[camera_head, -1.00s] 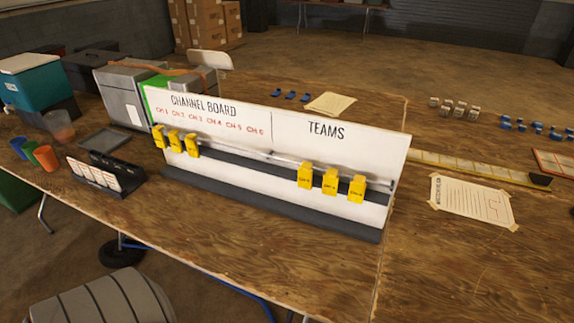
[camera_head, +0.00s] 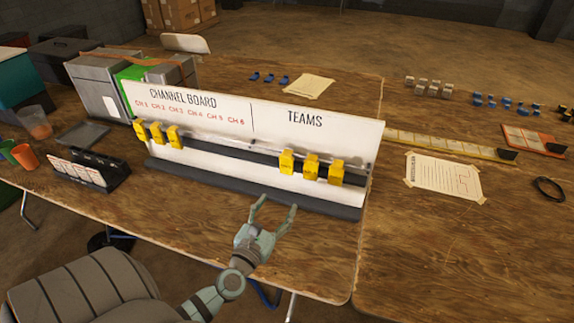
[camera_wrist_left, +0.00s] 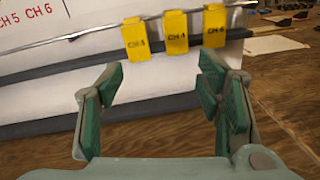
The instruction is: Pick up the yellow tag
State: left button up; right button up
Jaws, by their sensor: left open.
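Several yellow tags hang on the rail of the white channel board (camera_head: 220,125). One group of tags (camera_head: 158,134) hangs at the left under the channel labels. Three tags, a left one (camera_head: 286,162), a middle one (camera_head: 311,166) and a right one (camera_head: 336,172), hang under TEAMS. In the left wrist view they show as a left tag (camera_wrist_left: 136,43), a middle tag (camera_wrist_left: 176,33) and a right tag (camera_wrist_left: 214,27). My left gripper (camera_head: 275,203) is open and empty, in front of and below the TEAMS tags. In the left wrist view its fingers (camera_wrist_left: 160,95) are spread wide, apart from the tags.
A dark card holder (camera_head: 95,172) stands left of the board on the wooden table. Grey and green cases (camera_head: 105,88) stand behind it. A taped paper sheet (camera_head: 443,177) and a yellow strip (camera_head: 440,144) lie at the right. The table right of the board's front is mostly clear.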

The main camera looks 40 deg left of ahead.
aim_at(286, 164)
pick_arm(q)
jog(key=w+a+n, duration=0.1)
jog(key=w+a, duration=0.1)
jog(key=w, duration=0.2)
jog(key=w+a+n+y+b, duration=0.1)
jog(key=w+a, duration=0.2)
jog(key=w, duration=0.1)
jog(key=w+a, duration=0.2)
jog(key=w, duration=0.3)
jog(key=shift+w+a+f+n, duration=0.1)
jog(key=shift+a+n, duration=0.25)
jog(key=shift+n, duration=0.05)
jog(key=c, duration=1.1)
